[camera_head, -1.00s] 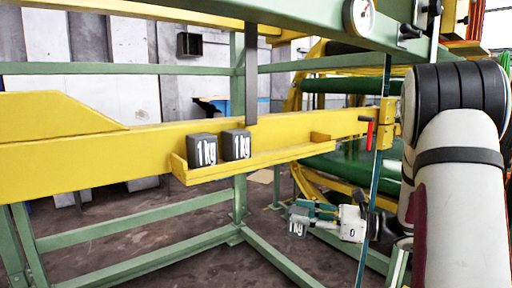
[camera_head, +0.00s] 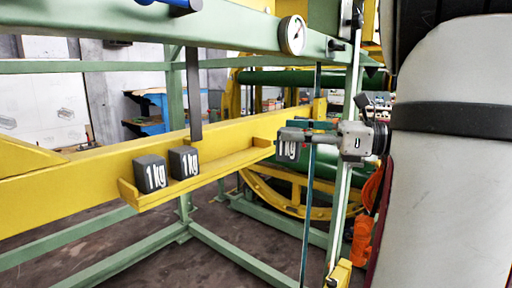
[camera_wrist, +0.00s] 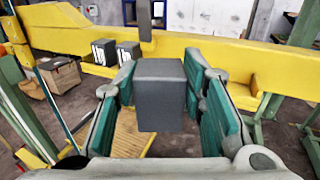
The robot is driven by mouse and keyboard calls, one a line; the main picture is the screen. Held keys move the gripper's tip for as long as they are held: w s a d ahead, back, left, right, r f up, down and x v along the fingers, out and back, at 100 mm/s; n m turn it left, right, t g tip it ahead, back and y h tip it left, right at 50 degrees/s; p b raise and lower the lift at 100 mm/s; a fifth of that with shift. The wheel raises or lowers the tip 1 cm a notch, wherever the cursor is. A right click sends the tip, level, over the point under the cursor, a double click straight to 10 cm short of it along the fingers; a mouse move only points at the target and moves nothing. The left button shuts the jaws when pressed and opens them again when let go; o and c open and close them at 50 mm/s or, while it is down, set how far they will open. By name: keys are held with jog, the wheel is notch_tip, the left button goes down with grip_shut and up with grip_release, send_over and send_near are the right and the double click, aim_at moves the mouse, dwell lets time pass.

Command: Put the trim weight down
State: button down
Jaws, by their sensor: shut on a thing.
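My gripper (camera_head: 300,137) is shut on a dark grey trim weight marked "1 kg" (camera_head: 287,149). In the wrist view the weight (camera_wrist: 160,95) sits between the green finger pads (camera_wrist: 211,115). In the head view it is at the right end of the yellow tray (camera_head: 215,171), which is fixed along the yellow beam (camera_head: 90,177). Two other 1 kg weights (camera_head: 149,173) (camera_head: 184,162) stand side by side on the tray's left part.
A grey upright bar (camera_head: 193,95) hangs in front of the beam behind the tray. A green crossbar with a gauge (camera_head: 292,35) runs above. A thin green upright (camera_head: 308,190) stands close by my gripper. The tray's middle is clear.

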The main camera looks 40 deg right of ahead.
jog(key=x, duration=1.8)
jog(key=shift+p, duration=0.4)
jog(key=shift+f, duration=1.7)
jog(key=shift+f, duration=0.1)
